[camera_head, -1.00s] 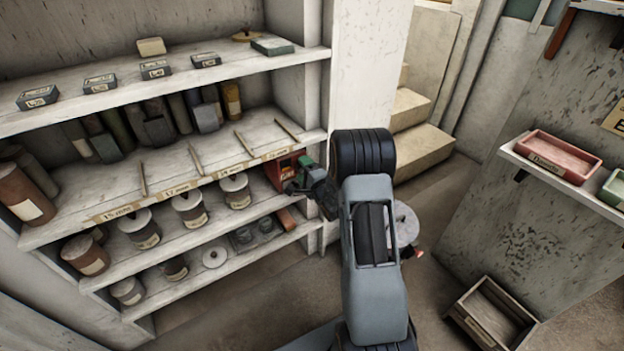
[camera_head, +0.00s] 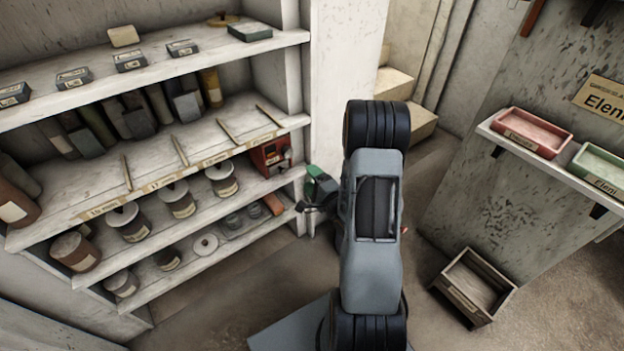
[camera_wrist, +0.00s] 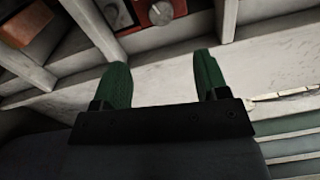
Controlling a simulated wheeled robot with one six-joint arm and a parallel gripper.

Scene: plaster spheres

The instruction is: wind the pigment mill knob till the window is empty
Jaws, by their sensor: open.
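The pigment mill appears to be the small red box (camera_head: 270,155) at the right end of the middle shelf. In the wrist view the red box (camera_wrist: 181,8) is cut off by the top edge, and its round grey knob (camera_wrist: 160,12) shows. I cannot make out what the window holds. My gripper (camera_wrist: 161,72) is open, with its two green fingers apart and nothing between them. In the head view my gripper (camera_head: 314,184) is right of the mill, apart from it and partly hidden by my arm.
A brick-coloured block (camera_head: 272,204) lies below the mill. A red tray (camera_head: 530,132) and a green tray (camera_head: 600,165) sit on the right ledge. A wooden crate (camera_head: 474,288) stands on the floor.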

